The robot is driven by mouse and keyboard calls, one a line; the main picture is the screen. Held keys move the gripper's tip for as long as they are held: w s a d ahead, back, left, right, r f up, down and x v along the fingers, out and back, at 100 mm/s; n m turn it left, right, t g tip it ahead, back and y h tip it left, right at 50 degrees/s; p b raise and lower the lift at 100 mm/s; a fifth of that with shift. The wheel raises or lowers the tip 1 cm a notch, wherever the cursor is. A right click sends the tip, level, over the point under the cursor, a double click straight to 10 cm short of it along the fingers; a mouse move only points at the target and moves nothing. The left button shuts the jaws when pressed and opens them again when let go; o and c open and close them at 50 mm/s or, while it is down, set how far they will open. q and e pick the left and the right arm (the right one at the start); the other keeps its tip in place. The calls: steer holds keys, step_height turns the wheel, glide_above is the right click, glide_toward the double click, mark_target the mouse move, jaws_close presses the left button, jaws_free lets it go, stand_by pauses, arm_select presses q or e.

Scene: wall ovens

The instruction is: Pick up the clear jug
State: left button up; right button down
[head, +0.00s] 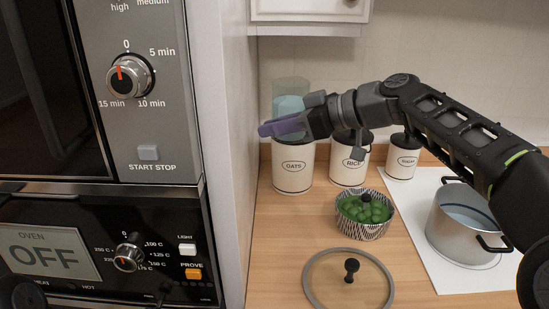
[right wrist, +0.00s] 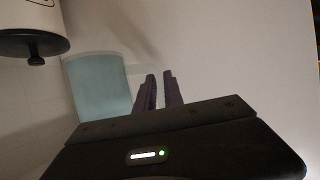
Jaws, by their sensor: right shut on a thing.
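The clear jug (head: 291,88) is see-through with a bluish tint. In the head view it shows above the oats canister, partly hidden behind my right gripper (head: 267,129). In the right wrist view the jug (right wrist: 97,88) is beside the fingers of my right gripper (right wrist: 160,77), with its pale handle reaching towards them. The right gripper is shut on the jug, at the handle side; the exact contact is hard to see. My left gripper is not in view.
Oats (head: 293,172), rice (head: 348,172) and sugar (head: 402,162) canisters line the back wall. A bowl of green things (head: 362,228), a glass lid (head: 322,287) and a steel pot (head: 455,240) stand in front. The oven cabinet (head: 228,150) bounds the left side.

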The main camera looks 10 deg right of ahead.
steer(key=shift+r, duration=1.35)
